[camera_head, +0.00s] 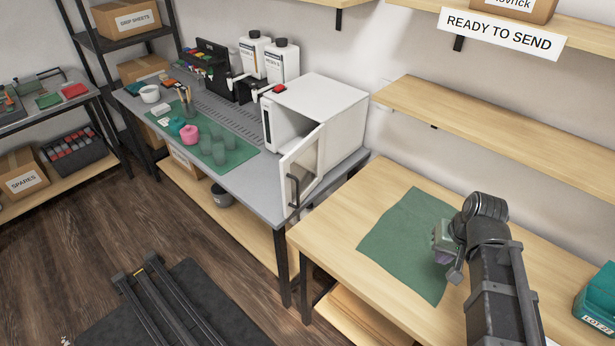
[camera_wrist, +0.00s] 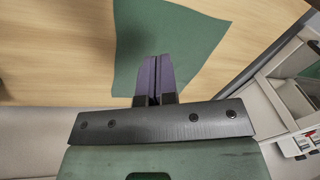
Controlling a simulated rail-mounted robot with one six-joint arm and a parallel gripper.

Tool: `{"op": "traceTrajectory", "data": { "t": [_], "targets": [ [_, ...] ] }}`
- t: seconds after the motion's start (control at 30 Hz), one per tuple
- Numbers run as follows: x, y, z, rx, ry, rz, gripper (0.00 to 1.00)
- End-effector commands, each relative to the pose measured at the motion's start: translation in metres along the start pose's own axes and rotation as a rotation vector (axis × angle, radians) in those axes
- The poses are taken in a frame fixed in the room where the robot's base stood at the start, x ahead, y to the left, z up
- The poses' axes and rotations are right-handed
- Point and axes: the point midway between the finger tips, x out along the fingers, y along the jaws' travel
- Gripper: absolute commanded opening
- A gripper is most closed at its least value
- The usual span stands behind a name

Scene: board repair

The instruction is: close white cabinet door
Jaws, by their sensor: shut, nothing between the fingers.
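The white cabinet (camera_head: 322,110) stands on the grey workbench in the head view. Its door (camera_head: 302,165) stands open, swung out past the front of the cabinet, with a dark handle (camera_head: 293,190) on it. Part of the dark inside shows behind the door. My gripper (camera_head: 441,256) is over the green mat on the wooden table, to the right of the cabinet and apart from the door. In the wrist view its purple fingers (camera_wrist: 154,76) are together with nothing between them.
The green mat (camera_head: 400,240) lies on the wooden table (camera_head: 330,230). Cups, including a pink one (camera_head: 189,134), stand on a mat left of the cabinet. White bottles (camera_head: 284,62) stand behind them. A teal box (camera_head: 597,300) is at the right edge. Shelves (camera_head: 470,118) hang above.

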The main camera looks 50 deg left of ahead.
Motion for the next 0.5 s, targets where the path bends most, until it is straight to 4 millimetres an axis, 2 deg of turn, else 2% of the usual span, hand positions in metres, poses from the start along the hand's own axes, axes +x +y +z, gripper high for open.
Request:
{"op": "traceTrajectory", "data": {
  "t": [0.03, 0.07, 0.1, 0.2, 0.27, 0.3, 0.33, 0.5],
  "targets": [
    [-0.001, -0.067, -0.048, -0.110, 0.022, -0.062, 0.00],
    [0.002, -0.105, -0.066, -0.165, 0.039, -0.104, 0.00],
    [0.004, -0.152, -0.085, -0.230, 0.062, -0.161, 0.00],
    [0.008, -0.243, -0.122, -0.336, 0.121, -0.285, 0.00],
    [0.009, -0.271, -0.144, -0.358, 0.166, -0.348, 0.00],
    [0.008, -0.277, -0.158, -0.357, 0.199, -0.382, 0.00],
    [0.006, -0.281, -0.163, -0.360, 0.223, -0.402, 0.00],
    [0.005, -0.282, -0.161, -0.374, 0.255, -0.414, 0.00]
  ]
}}
